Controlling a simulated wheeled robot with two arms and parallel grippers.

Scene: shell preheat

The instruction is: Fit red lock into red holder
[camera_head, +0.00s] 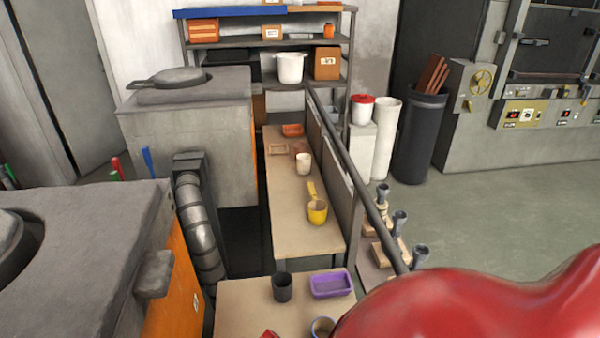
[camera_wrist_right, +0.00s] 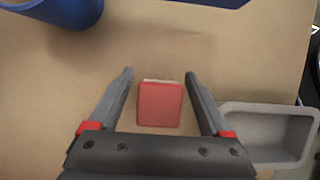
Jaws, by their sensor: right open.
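A red block (camera_wrist_right: 160,104) with rounded corners and a pale far edge lies on a tan tabletop in the right wrist view; it may be the red lock. My right gripper (camera_wrist_right: 159,74) is open, with one finger on each side of the block and gaps between. I cannot tell its height above the table. In the head view, a small red piece (camera_head: 268,334) shows at the bottom edge, mostly cut off. I cannot identify the red holder; a thin red upright (camera_head: 116,170) stands behind the left grey furnace. My left gripper is not in view.
In the right wrist view, a blue cup (camera_wrist_right: 62,12) stands at upper left and a grey tray (camera_wrist_right: 232,108) is close by the right finger. In the head view, the near table holds a dark cup (camera_head: 282,288) and a purple tray (camera_head: 331,285). A rail (camera_head: 345,160) runs alongside.

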